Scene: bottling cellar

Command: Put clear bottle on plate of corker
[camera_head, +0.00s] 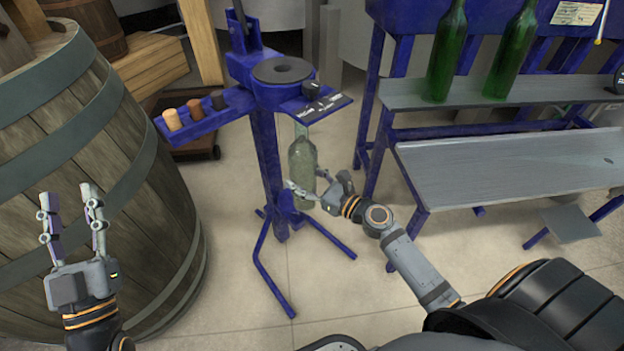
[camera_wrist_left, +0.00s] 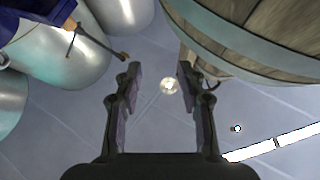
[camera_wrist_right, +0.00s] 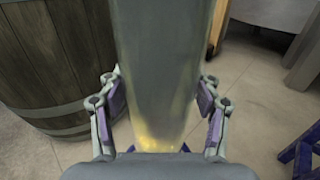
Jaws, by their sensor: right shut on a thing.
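The clear bottle (camera_head: 302,160) stands upright below the head of the blue corker (camera_head: 265,150) in the head view, its neck close to the corker's underside. My right gripper (camera_head: 318,196) is shut on the lower part of the bottle; the bottle (camera_wrist_right: 165,70) fills the middle of the right wrist view between the fingers. The corker's plate is hidden, so I cannot tell whether the bottle touches it. My left gripper (camera_head: 70,200) is open and empty in front of the barrel, and its fingers (camera_wrist_left: 155,85) stand apart in the left wrist view.
A large wooden barrel (camera_head: 100,150) fills the left side. Corks (camera_head: 196,108) sit on the corker's side tray. At right a blue filler stand holds green bottles (camera_head: 447,55) above a grey shelf (camera_head: 510,165). The corker's legs (camera_head: 270,275) spread over the clear tiled floor.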

